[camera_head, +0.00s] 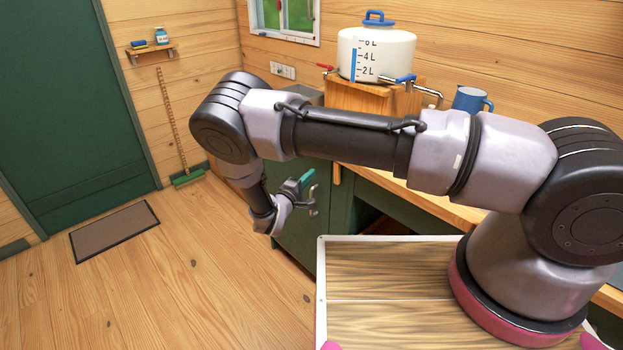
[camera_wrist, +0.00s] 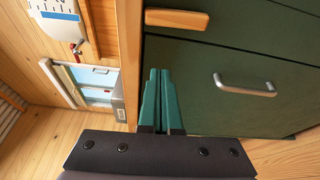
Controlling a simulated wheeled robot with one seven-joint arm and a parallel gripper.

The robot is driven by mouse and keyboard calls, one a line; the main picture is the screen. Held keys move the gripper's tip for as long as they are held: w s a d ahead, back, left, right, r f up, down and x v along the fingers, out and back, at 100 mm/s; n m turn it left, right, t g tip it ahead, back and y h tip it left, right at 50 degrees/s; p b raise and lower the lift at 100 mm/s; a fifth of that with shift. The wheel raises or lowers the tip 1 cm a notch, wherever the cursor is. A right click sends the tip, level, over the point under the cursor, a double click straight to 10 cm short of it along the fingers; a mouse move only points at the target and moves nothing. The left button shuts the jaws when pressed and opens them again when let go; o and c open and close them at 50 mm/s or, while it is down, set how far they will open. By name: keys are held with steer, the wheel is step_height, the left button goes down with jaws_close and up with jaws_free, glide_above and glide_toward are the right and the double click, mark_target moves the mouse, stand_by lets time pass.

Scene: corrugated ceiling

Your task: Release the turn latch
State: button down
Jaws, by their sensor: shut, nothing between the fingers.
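The turn latch seems to be the short wooden bar (camera_wrist: 177,19) on the dark green cabinet front (camera_wrist: 215,110) in the wrist view. It lies close beside the seam between two green panels, and I cannot tell whether it overlaps the seam. A small wooden piece (camera_head: 337,173) at the cabinet in the head view may be the same bar. My gripper (camera_wrist: 160,74) has teal fingers, shut together and empty. They point toward the cabinet front, below the bar in the wrist view and apart from it. My gripper also shows in the head view (camera_head: 307,179).
A silver handle (camera_wrist: 245,84) sticks out of the green front. A white water tank (camera_head: 376,50) stands on a wooden stand above the counter, with a blue mug (camera_head: 471,99) near it. The floor (camera_head: 180,270) left of my arm is clear.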

steer(key=x, duration=0.8)
steer(key=shift+s+d+r, duration=0.1)
steer(key=shift+s+d, duration=0.55)
steer(key=shift+s, duration=0.25)
steer(key=shift+s+d, duration=0.65)
steer(key=shift+s, duration=0.25)
steer(key=shift+s+d, duration=0.45)
